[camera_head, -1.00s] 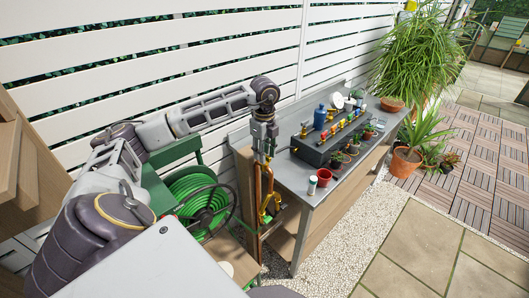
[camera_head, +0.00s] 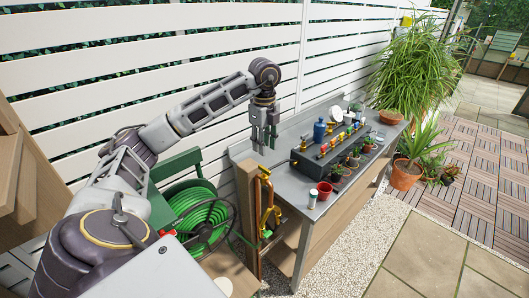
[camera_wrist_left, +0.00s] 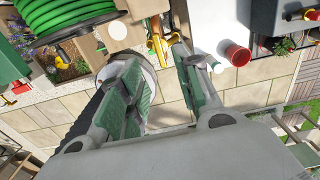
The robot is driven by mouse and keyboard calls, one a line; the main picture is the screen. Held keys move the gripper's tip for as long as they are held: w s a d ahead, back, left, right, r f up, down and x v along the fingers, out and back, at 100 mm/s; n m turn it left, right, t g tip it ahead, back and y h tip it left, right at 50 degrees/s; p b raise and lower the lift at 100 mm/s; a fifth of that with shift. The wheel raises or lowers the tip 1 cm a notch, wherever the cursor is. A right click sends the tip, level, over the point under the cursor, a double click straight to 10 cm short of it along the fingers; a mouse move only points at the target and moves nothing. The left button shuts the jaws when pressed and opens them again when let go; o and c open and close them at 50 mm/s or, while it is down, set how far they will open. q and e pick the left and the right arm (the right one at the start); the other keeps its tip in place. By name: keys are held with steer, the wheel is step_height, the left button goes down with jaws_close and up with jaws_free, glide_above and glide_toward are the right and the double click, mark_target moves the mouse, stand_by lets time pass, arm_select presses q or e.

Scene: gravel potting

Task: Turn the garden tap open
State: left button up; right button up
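The brass garden tap (camera_head: 270,217) is on a copper pipe (camera_head: 259,195) against a wooden post (camera_head: 246,205), left of the bench. Its yellow parts also show in the left wrist view (camera_wrist_left: 157,46), beyond the fingers. I cannot tell how far its handle is turned. My left gripper (camera_head: 265,142) hangs above the pipe and tap, fingers down, apart from them. In the left wrist view its green-padded fingers (camera_wrist_left: 160,88) are spread, with nothing held between them. My right gripper is not in view.
A grey bench (camera_head: 292,183) stands right of the tap, with a red pot (camera_head: 324,191), a white canister (camera_head: 312,199), a dark trough (camera_head: 310,162) and a blue bottle (camera_head: 319,131). A green hose reel (camera_head: 197,207) stands left. A slatted fence (camera_head: 120,82) runs behind.

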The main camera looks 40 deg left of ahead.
arm_select(q)
steer(key=shift+r, duration=1.35)
